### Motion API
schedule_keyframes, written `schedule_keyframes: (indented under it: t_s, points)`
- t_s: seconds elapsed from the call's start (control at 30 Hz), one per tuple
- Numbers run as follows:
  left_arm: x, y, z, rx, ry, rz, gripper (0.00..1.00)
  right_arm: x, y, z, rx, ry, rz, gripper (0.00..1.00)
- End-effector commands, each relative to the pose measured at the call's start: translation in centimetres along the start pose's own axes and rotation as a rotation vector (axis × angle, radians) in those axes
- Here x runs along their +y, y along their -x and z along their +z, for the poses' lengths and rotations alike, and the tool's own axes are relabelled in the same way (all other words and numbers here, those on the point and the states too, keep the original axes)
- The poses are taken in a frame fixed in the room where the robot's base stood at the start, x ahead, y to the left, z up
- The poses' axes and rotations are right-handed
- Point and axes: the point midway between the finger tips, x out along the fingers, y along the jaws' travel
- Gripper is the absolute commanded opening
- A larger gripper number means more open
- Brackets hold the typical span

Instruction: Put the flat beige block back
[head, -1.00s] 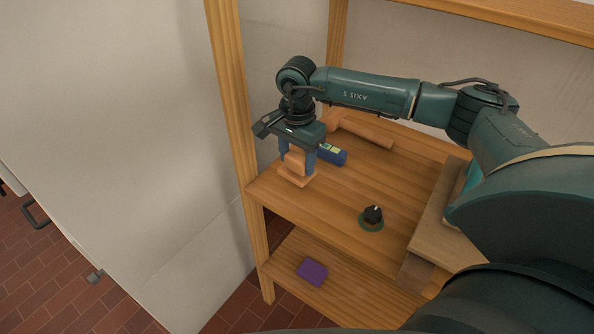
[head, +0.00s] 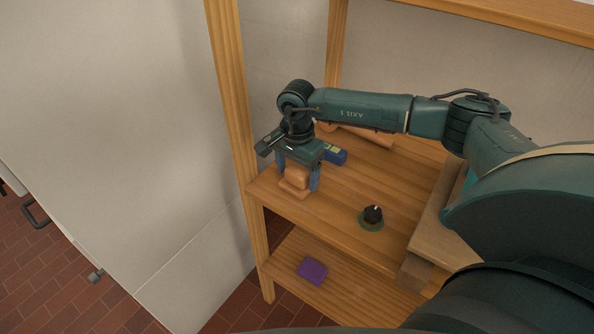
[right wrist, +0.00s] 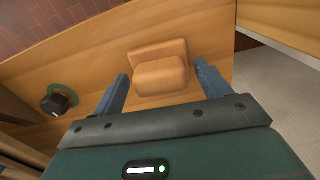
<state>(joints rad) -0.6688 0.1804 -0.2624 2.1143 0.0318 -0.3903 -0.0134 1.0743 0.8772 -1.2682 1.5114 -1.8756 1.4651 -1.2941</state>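A beige-orange block (head: 297,176) is at the left end of the middle shelf, close to its front edge. A flat piece of like colour (head: 291,191) shows under it; I cannot tell whether the two are separate. In the right wrist view, the block (right wrist: 161,77) lies between my fingers, with the flat piece (right wrist: 158,51) showing beyond it. My right gripper (head: 298,178) points down around the block. Its blue fingers are open, with a gap on each side of the block in the right wrist view (right wrist: 161,72). My left gripper is out of view.
A blue cylinder (head: 336,156) lies just behind the gripper, and a wooden handle-like piece (head: 368,138) lies farther back. A black knob on a green disc (head: 372,216) stands to the right. A purple block (head: 312,271) is on the lower shelf. A shelf post (head: 236,110) rises at left.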

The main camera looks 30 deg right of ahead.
Motion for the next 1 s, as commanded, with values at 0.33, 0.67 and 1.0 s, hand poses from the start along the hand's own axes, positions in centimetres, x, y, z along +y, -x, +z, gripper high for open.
schedule_keyframes:
  t_s: [0.33,0.67,1.0]
  points:
    - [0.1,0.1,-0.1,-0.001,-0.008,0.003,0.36,-0.1,0.4,0.0,0.000,0.000,-0.002,0.76]
    - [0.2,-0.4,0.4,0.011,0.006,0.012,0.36,-0.5,7.3,0.0,0.001,0.001,-0.006,0.76]
    - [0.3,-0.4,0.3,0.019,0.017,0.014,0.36,-0.5,12.6,0.0,0.000,0.000,-0.001,0.76]
